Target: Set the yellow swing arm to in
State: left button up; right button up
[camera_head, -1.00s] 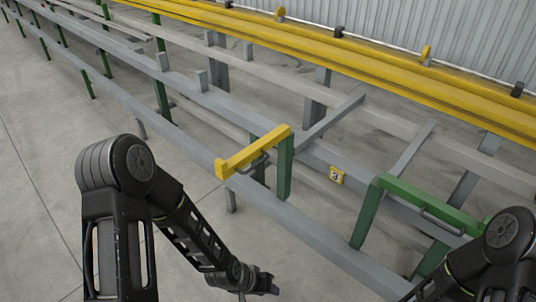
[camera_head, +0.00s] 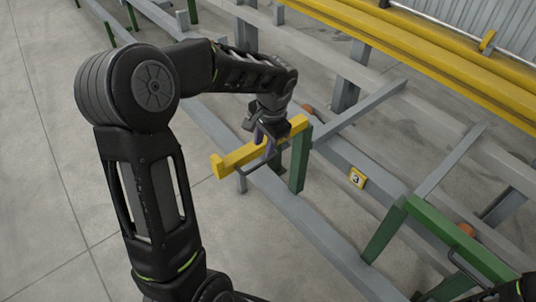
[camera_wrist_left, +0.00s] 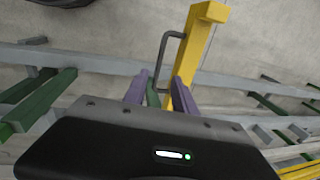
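The yellow swing arm (camera_head: 236,158) sits on a green post (camera_head: 300,160) and reaches out to the left over the grey rail, ending in a short upturned tip. A grey handle runs along its side; it shows clearly in the left wrist view (camera_wrist_left: 163,62). My left gripper (camera_head: 263,142) is over the swing arm near its post end. In the left wrist view its purple fingers (camera_wrist_left: 160,88) are apart, with the near end of the handle close to the gap between them. I cannot tell whether they touch it.
A green swing arm (camera_head: 455,240) with its own handle stands to the right. A yellow plate marked 3 (camera_head: 357,178) is on the inner grey rail. Long yellow bars (camera_head: 430,60) lie behind. Open concrete floor (camera_head: 50,130) lies to the left.

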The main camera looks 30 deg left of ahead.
aim_at(261, 163)
pick_arm(q)
jog(key=shift+w+f, duration=0.15)
jog(key=shift+w+a+f, duration=0.1)
jog(key=shift+a+f, duration=0.1)
jog(key=shift+f, duration=1.1)
jog(key=shift+a+f, duration=0.2)
jog(key=shift+f, duration=1.05)
jog(key=shift+w+a+f, duration=0.1)
jog(key=shift+a+f, duration=0.1)
jog(key=shift+f, duration=1.1)
jog(key=shift+c, duration=0.3)
grip_shut()
